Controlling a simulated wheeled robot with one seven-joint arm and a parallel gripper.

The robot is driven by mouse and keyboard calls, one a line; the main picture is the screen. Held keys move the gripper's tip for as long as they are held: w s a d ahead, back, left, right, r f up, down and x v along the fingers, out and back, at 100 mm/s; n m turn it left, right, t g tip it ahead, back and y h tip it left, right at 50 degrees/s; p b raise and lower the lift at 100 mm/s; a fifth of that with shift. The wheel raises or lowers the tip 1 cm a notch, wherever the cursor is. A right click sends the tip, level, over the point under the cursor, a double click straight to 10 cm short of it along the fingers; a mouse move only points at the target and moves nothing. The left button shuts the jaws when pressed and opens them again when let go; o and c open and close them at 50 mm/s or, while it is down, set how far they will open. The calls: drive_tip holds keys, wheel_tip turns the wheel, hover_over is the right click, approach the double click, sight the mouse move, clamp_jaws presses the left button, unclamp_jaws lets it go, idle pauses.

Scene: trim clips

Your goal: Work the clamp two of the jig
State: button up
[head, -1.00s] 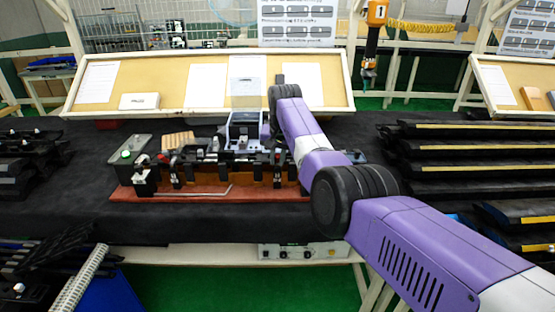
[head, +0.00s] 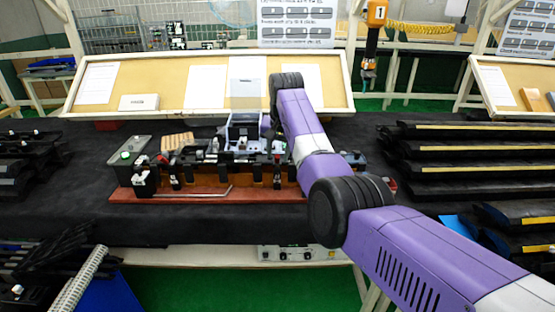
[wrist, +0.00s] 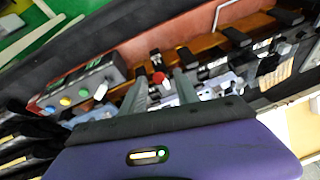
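The jig (head: 205,195) is a long reddish base with an orange-brown rail and several black clamps, on the black-covered table. Its right part is behind my arm in the head view. In the wrist view the brown rail (wrist: 200,51) crosses behind my gripper. My gripper (wrist: 161,88) has its two grey fingers apart. A red-tipped clamp knob (wrist: 159,78) appears between them; I cannot tell if they touch it. No label shows which clamp is number two. My fingers are hidden in the head view.
A control box (wrist: 83,87) with coloured buttons stands beside the fingers in the wrist view. A grey box with a green button (head: 128,151) is at the jig's left end. Stacked dark trim (head: 465,157) lies right; a sloped board (head: 215,88) stands behind.

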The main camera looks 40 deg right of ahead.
drive_tip(key=shift+v, duration=2.1)
drive_tip(key=shift+s+f, duration=0.15)
